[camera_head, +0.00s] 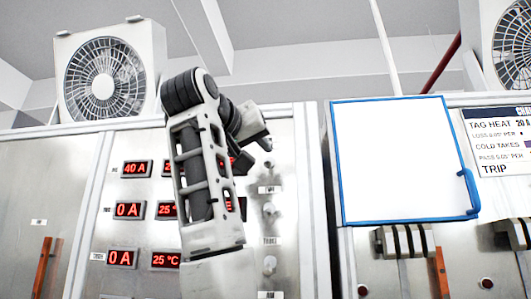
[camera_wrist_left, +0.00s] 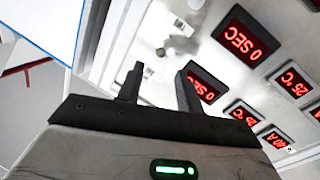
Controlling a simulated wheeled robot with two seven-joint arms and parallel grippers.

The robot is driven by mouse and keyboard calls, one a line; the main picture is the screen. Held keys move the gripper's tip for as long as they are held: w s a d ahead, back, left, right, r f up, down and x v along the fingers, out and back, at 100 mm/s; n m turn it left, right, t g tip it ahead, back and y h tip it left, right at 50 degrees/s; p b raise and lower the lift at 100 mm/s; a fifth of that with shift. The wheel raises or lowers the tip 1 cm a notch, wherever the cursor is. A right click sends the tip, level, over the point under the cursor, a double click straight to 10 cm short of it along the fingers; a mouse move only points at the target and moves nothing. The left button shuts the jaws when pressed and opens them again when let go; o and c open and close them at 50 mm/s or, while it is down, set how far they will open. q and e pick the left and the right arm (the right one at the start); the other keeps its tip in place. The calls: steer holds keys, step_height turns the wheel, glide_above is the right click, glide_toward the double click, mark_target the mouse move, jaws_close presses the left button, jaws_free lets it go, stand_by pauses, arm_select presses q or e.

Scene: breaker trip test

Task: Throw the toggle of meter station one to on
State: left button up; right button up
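The metal panel (camera_head: 285,120) carries a column of small silver toggles at its right side: an upper one (camera_head: 268,163), a middle one (camera_head: 268,209) and a lower one (camera_head: 269,265). Their labels are too small to read, and I cannot tell which is station one or which way each is thrown. My left gripper (camera_head: 264,142) is raised in front of the upper part of this column. In the left wrist view the gripper (camera_wrist_left: 158,76) is open, with a small toggle (camera_wrist_left: 148,72) seen between its fingers; contact cannot be told. My right gripper is not in view.
Red displays include 40 A (camera_head: 136,169) and 0 A (camera_head: 130,210); my left arm hides others. A blue-framed white board (camera_head: 400,160) stands right of the column. A fan (camera_head: 104,78) is above left.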

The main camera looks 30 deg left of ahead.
mark_target(268, 163)
arm_select(q)
steer(key=p+x, duration=0.2)
steer(key=x, duration=0.4)
steer(key=shift+w, duration=0.35)
jaws_close()
